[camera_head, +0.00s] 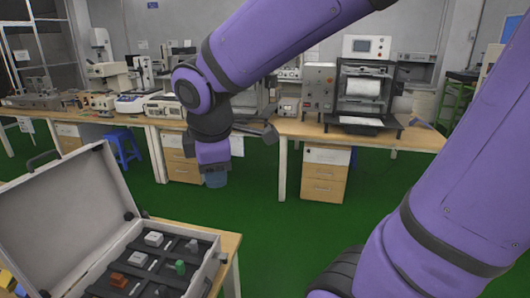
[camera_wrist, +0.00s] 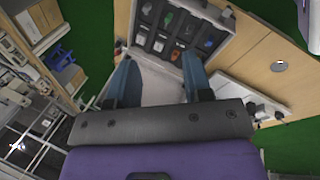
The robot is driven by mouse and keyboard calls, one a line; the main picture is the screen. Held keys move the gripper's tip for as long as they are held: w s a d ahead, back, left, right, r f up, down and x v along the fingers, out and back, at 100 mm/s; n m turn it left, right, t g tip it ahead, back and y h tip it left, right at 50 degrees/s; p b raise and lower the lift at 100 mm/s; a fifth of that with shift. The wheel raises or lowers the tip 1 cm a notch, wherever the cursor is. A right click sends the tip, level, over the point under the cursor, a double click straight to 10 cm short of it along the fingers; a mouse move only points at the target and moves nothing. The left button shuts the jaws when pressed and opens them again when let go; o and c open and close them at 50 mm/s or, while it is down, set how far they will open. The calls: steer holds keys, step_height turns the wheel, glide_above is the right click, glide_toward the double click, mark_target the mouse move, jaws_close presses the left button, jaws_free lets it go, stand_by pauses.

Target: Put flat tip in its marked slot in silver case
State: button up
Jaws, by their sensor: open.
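The silver case (camera_head: 60,215) stands open on a wooden table at the lower left of the head view, its lid raised. Its black insert holds several small pieces in slots, among them a white block (camera_head: 153,238), a green piece (camera_head: 180,267) and a reddish-brown block (camera_head: 118,279). The case also shows at the top of the wrist view (camera_wrist: 226,50). I cannot tell which piece is the flat tip. My gripper (camera_head: 215,180) hangs beyond and above the case. In the wrist view its two blue fingers (camera_wrist: 160,66) are spread apart, with nothing visible between them.
A round grey disc (camera_wrist: 278,66) lies on the wooden table beside the case in the wrist view. A pale flat object (camera_wrist: 240,95) with small dark parts is near it. Benches with lab equipment (camera_head: 365,90) line the back. Green floor (camera_head: 260,220) lies open between.

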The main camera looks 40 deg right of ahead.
steer(key=s+d+r+m+t+y, duration=0.1)
steer(key=s+d+r+m, duration=0.1)
steer(key=s+m, duration=0.3)
steer(key=s+d+r+m+y, duration=0.1)
steer(key=s+d+r+m, duration=0.1)
steer(key=s+m, duration=0.3)
steer(key=shift+r+m+t, duration=0.4)
steer(key=shift+r+m, duration=0.15)
steer(key=shift+m, duration=0.65)
